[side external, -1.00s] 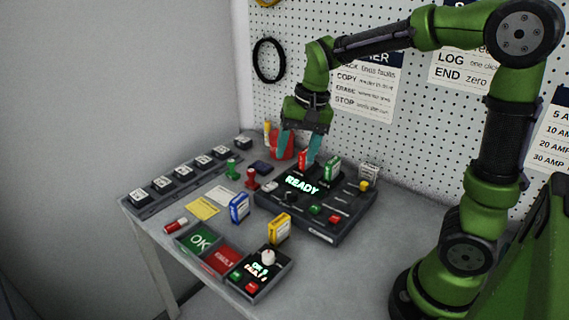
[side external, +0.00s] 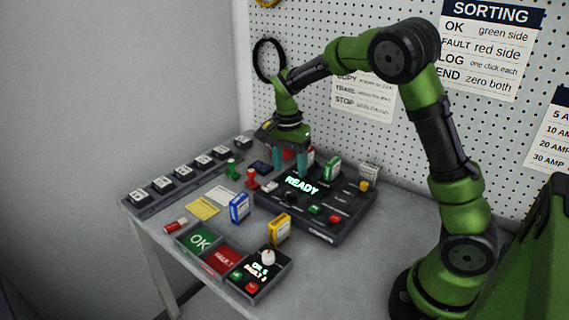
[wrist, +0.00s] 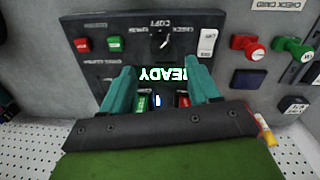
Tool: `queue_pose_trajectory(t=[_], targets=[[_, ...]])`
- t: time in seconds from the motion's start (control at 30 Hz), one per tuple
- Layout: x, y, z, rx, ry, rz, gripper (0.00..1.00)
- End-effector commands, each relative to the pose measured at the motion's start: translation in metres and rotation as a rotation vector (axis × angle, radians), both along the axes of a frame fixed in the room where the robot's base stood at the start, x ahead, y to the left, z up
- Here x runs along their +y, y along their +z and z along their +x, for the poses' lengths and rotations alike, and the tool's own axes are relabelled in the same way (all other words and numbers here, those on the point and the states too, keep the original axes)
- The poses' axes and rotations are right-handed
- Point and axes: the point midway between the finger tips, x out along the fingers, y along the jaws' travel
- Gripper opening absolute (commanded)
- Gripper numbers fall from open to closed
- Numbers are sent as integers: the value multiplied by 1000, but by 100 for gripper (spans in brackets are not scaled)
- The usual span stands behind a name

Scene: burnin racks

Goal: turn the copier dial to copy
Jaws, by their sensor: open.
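The copier (side external: 325,234) is a dark box on the table with a lit READY display (side external: 301,185). Its dial (wrist: 162,41) is a small black knob with a pale mark, beyond the display in the wrist view. The word COPY, upside down there, is printed just past the dial, and CHECK sits to its right. I cannot tell exactly where the mark points. The dial also shows small in the side view (side external: 291,198). My gripper (wrist: 159,73) is open and empty, its teal fingers pointing down above the display area, short of the dial. It also shows in the side view (side external: 291,168).
A green cartridge (side external: 332,168) and a red one (wrist: 181,101) stand at the copier's back. A white rocker switch (wrist: 207,43) is beside the dial. Red (wrist: 81,45) and green (wrist: 116,43) buttons lie on its other side. Red and green stamp-like pieces stand nearby.

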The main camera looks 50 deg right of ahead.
Motion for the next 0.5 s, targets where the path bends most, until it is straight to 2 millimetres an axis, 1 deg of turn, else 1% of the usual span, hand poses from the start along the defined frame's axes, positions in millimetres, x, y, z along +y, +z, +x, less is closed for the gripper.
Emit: queue_pose_trajectory(t=[0.03, 0.2, 0.33, 0.5], targets=[[0, -13, -2, 6, -1, 0, 61], [-1, -46, -3, 4, -1, 0, 61], [-1, -64, -4, 2, 0, 1, 61], [-1, -76, -5, 0, 0, 0, 61]])
